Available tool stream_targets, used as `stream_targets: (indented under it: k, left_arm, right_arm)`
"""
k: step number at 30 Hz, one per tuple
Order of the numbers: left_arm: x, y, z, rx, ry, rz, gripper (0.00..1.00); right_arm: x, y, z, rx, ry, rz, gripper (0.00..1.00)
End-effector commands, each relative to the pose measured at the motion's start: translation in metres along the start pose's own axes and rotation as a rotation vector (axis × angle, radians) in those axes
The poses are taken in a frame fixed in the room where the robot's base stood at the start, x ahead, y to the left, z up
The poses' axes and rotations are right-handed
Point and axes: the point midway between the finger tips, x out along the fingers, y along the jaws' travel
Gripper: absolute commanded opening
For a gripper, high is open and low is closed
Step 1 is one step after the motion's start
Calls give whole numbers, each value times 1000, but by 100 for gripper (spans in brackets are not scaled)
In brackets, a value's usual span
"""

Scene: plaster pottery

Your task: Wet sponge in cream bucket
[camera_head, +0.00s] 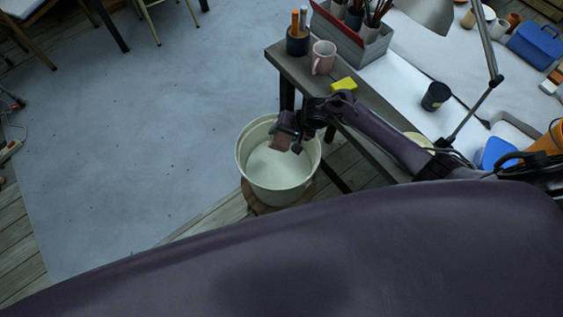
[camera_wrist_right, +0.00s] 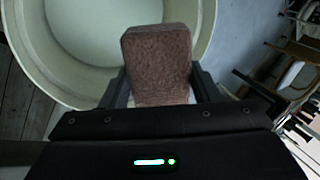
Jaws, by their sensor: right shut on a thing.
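The cream bucket (camera_head: 247,157) stands on a round wooden base beside the bench, with pale liquid or a pale bottom inside. It also shows in the right wrist view (camera_wrist_right: 207,32). My right gripper (camera_head: 289,138) is over the bucket's opening, shut on a brown sponge (camera_head: 280,143). In the right wrist view the sponge (camera_wrist_right: 158,60) sticks out between the fingers, over the bucket's inside. I cannot tell whether it touches the liquid. A yellow sponge-like block (camera_head: 344,84) lies on the bench. My left gripper is not in view.
The dark wooden bench (camera_head: 290,66) beside the bucket carries a pink mug (camera_head: 323,57), a dark pencil cup (camera_head: 298,42) and a grey brush caddy (camera_head: 350,40). A lamp (camera_head: 490,60) and a black cup (camera_head: 436,96) are at the right. The floor left of the bucket is clear.

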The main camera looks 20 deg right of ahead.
Motion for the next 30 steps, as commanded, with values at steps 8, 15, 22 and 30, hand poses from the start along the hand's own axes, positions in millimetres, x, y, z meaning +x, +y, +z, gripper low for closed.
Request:
stream_targets:
  k: [8, 15, 22, 30]
  left_arm:
    - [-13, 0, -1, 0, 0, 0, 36]
    - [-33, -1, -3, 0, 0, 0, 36]
    - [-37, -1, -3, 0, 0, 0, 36]
    - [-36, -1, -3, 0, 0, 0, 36]
  right_arm:
    - [-10, -6, -1, 0, 0, -1, 37]
    - [-29, -16, -3, 1, 0, -1, 37]
    - [-36, -19, -4, 0, -1, 0, 37]
    - [-35, -19, -4, 0, 0, 0, 37]
